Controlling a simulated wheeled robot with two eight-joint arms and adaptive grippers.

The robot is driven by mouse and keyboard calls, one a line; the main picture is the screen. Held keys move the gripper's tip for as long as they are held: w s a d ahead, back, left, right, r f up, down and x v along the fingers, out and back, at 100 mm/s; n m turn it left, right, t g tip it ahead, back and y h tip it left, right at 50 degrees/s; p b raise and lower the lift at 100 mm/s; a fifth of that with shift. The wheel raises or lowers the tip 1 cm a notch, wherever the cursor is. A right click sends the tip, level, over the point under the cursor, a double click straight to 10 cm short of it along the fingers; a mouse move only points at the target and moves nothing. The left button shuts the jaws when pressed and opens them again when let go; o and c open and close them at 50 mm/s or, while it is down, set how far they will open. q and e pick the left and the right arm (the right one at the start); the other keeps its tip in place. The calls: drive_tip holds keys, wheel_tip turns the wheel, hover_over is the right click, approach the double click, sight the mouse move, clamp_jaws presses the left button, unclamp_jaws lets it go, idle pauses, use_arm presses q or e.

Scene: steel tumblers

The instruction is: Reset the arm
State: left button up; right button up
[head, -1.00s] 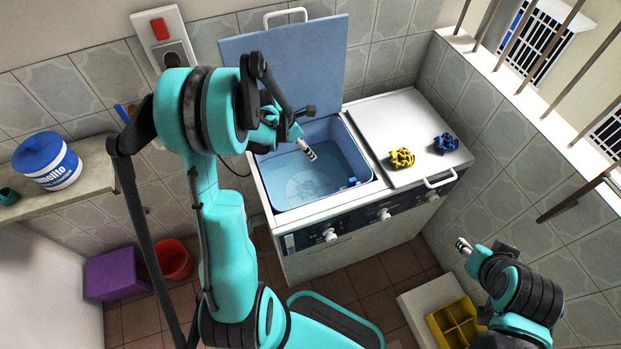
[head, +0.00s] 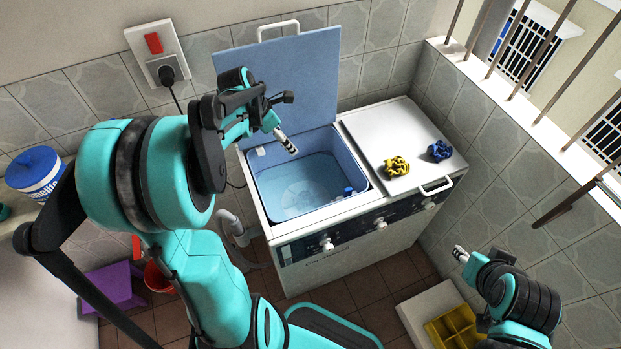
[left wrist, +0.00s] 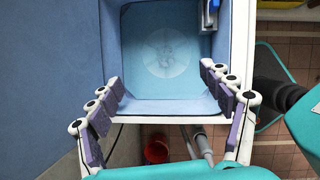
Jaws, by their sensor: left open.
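My left arm comes in from the left and its gripper (head: 287,144) hangs above the back left part of the washing machine's open blue tub (head: 300,188). In the left wrist view the left gripper (left wrist: 160,76) has its two padded fingers spread wide with nothing between them, and the tub floor (left wrist: 165,45) lies beyond. My right gripper (head: 460,254) is at the lower right, clear of the machine; it is too small to tell whether its fingers are apart. A small blue item (head: 348,191) sits at the tub's right wall and shows in the wrist view (left wrist: 210,14).
The blue lid (head: 285,75) stands raised behind the tub. A yellow (head: 396,166) and a blue knotted item (head: 439,151) lie on the white top.

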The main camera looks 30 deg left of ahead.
use_arm(q)
drive_tip(key=s+d+r+m+t, duration=0.1)
drive_tip(key=s+d+m, duration=0.3)
drive_tip(key=m, duration=0.6)
drive_tip(key=s+d+r+m+t+y, duration=0.1)
drive_tip(key=s+d+r+m, duration=0.1)
drive_tip(key=s+d+m, duration=0.3)
drive_tip(key=s+d+r+m+t+y, duration=0.1)
drive_tip(key=s+d+r+m, duration=0.1)
drive_tip(key=s+d+m, duration=0.3)
drive_tip(key=d+m, duration=0.4)
drive_tip(key=m, duration=0.6)
drive_tip(key=shift+s, duration=0.15)
drive_tip(key=shift+c, duration=0.4)
